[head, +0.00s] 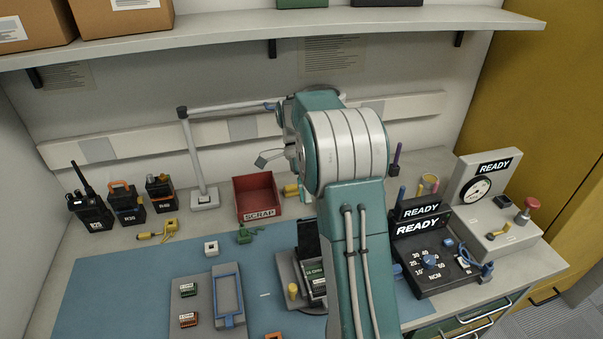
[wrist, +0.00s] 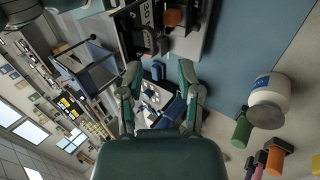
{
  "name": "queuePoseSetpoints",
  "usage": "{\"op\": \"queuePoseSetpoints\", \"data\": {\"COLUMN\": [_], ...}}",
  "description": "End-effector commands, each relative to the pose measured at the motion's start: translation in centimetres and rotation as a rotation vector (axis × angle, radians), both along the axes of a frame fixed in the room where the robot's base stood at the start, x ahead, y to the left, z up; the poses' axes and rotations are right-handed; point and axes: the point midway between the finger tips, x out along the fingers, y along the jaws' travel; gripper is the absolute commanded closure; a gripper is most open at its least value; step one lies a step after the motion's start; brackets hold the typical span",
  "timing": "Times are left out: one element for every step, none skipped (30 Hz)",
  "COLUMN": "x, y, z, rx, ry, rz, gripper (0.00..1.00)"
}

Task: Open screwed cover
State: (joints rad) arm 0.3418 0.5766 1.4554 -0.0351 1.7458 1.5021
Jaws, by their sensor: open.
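My gripper (wrist: 160,76) shows in the wrist view with its two fingers spread apart and nothing held between them. Small blue and white parts (wrist: 158,98) show beyond the fingers, apart from them as far as I can tell. A dark unit (wrist: 150,28) shows at the top of the wrist view. I cannot make out a screwed cover or its screws in either view. My gripper's fingers are hidden in the head view.
Several radios (head: 90,211) stand at the back left, near a red scrap bin (head: 257,198). A torque controller (head: 435,262) and a gauge station (head: 490,200) stand on the right. A white jar (wrist: 268,100) shows in the wrist view. The blue mat's left (head: 110,285) is clear.

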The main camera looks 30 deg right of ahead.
Motion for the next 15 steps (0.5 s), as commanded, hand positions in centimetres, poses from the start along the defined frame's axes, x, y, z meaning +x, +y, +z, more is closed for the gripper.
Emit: {"op": "queuePoseSetpoints", "data": {"x": [0.6,0.9,1.3,1.6,1.9,2.2,2.5,2.7,3.0,3.2,3.4,3.5,3.7,3.8,3.9], "y": [-0.2,-0.3,-0.4,-0.5,-0.5,-0.6,-0.7,-0.8,-0.9,-0.9,-1.0,-1.0,-1.1,-1.1,-1.1], "z": [0.7,1.1,1.5,1.9,2.3,2.8,3.2,3.4,3.8,4.0,4.3,4.5,4.7,4.9,5.0], "rx": [-0.001,-0.001,-0.001,0.000,0.001,0.001,0.001,0.001,0.001,0.001,0.001,0.001,0.001,0.002,0.002], "ry": [-0.003,-0.003,-0.002,-0.002,-0.002,-0.003,-0.001,-0.001,-0.001,0.000,-0.001,0.000,0.000,0.001,0.000], "rz": [0.000,0.000,0.000,0.001,0.000,0.000,0.000,0.000,0.000,0.000,0.000,0.000,0.000,0.000,0.000], "gripper": [0.55,0.55,0.55,0.55,0.55,0.55,0.55,0.55,0.55,0.55,0.55,0.55,0.55,0.55,0.55]}}
